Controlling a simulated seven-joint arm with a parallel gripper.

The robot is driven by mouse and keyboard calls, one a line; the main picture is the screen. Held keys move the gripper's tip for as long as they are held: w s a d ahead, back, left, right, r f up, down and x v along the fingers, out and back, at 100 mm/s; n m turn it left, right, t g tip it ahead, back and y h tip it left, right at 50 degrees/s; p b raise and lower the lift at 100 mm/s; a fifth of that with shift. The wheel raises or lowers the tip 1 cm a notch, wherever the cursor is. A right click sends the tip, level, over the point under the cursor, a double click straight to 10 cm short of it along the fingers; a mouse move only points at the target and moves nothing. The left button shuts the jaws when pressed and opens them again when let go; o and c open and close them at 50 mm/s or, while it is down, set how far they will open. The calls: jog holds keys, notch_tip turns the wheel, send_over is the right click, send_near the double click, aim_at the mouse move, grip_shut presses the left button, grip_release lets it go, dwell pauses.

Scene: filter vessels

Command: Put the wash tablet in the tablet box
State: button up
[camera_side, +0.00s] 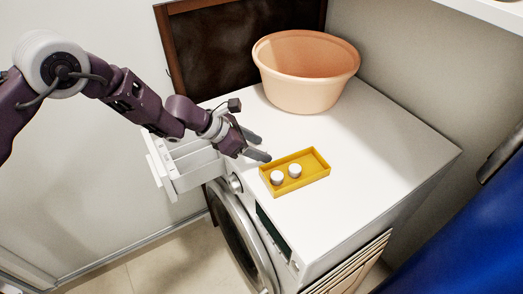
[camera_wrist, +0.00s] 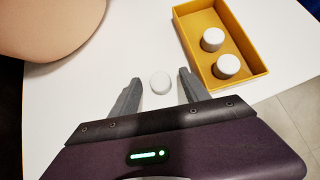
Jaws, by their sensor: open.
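A white round wash tablet (camera_wrist: 160,82) lies on the white machine top in the wrist view, between and just beyond the fingertips of my gripper (camera_wrist: 157,84). It is not touched by either finger. The box also shows in the wrist view (camera_wrist: 238,30) at the upper right. Two white tablets, one (camera_side: 277,177) and another (camera_side: 295,171), sit inside its left part.
A large peach basin (camera_side: 305,85) stands at the back of the machine top (camera_side: 390,140). An open detergent drawer (camera_side: 185,165) sticks out at the left, under my arm. The right of the top is clear. A blue object (camera_side: 460,235) is at the far right.

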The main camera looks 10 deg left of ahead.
grip_shut()
jog(key=shift+r, duration=0.2)
notch_tip(320, 180, up, 9)
jog(key=m, duration=0.1)
send_over(320, 165)
jog(key=s+a, duration=0.2)
jog(key=a, duration=0.1)
jog(key=shift+g+h, duration=0.3)
jog(key=shift+g, duration=0.1)
notch_tip(320, 165, down, 9)
jog(key=shift+w+a+r, duration=0.1)
jog(key=shift+w+r, duration=0.05)
